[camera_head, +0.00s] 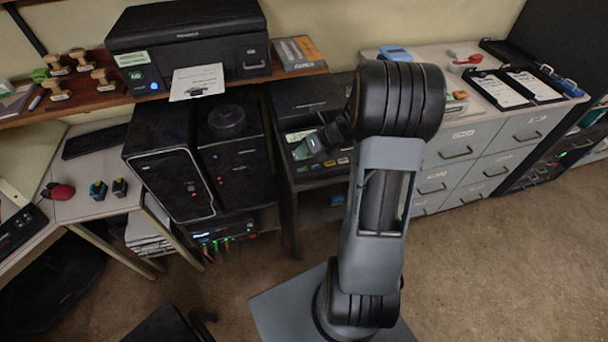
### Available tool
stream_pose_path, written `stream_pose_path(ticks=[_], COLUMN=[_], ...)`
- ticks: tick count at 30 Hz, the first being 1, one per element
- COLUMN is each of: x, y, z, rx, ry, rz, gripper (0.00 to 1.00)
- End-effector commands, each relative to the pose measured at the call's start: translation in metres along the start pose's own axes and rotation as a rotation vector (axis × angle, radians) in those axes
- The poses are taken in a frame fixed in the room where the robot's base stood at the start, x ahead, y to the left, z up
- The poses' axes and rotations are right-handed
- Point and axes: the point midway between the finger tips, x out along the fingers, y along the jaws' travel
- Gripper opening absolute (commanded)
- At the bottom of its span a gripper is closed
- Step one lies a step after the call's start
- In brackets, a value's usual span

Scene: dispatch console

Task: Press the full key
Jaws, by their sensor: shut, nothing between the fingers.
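A small dark device (291,158) with a green-tinted display and a row of coloured keys (330,163) sits on the dark cabinet in the middle. The keys include a blue and a yellow one. Their labels are too small to read, so I cannot tell which is the full key. My gripper (314,143) is shut and empty. It appears just above or in front of the device, beyond the keys, and hides part of its display. I cannot tell whether it touches the device. My arm covers the area to the right.
A black printer (190,60) with a paper sheet stands on the shelf at the back left. A black computer tower (170,165) stands left of the device. Grey drawer cabinets (470,150) stand to the right.

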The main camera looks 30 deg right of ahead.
Motion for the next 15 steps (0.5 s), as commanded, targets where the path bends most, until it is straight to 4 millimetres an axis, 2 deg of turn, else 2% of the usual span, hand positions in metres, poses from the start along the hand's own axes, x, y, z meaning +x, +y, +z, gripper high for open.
stream_pose_path(ticks=[1, 6, 15], x=[0.008, 0.018, 0.021], y=[-0.006, -0.013, -0.015], z=[-0.006, -0.013, -0.015], rx=[0.0, 0.001, 0.0], ry=[0.0, 0.0, -0.001], rz=[0.0, 0.0, 0.0], gripper=[0.0, 0.0, 0.0])
